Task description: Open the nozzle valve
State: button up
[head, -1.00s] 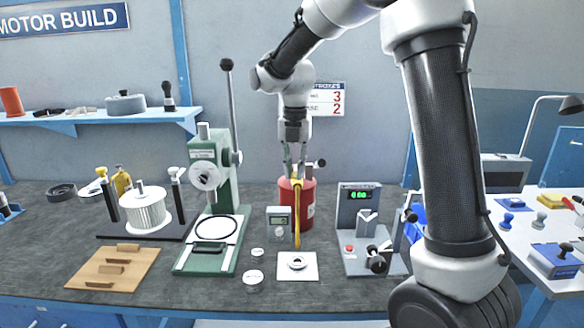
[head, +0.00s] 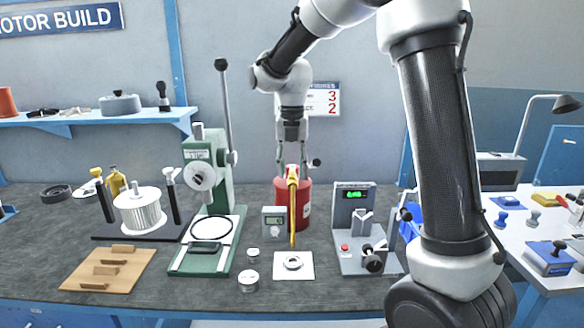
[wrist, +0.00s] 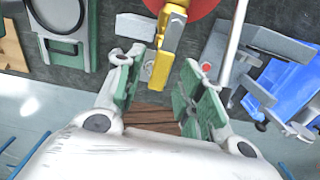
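A red canister (head: 308,205) stands upright at the middle back of the bench. A slim yellow part (head: 293,215), seemingly the nozzle, hangs down its front and has a red piece near its top. My gripper (head: 292,166) is over the canister with its fingers pointing down. In the wrist view the yellow nozzle (wrist: 162,68) lies between and just beyond the spread fingertips, with part of the red canister (wrist: 188,8) at the top edge. My gripper (wrist: 157,72) is open and empty. I cannot clearly make out a valve handle or its position.
A green press (head: 208,210) with a tall lever stands left of the canister. A small gauge (head: 274,223) stands close in front. A white plate (head: 294,266) lies in front, and a grey test stand (head: 356,215) stands right.

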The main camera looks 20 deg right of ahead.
aim_at(292, 174)
notch_tip(292, 174, up, 12)
dwell(0.6)
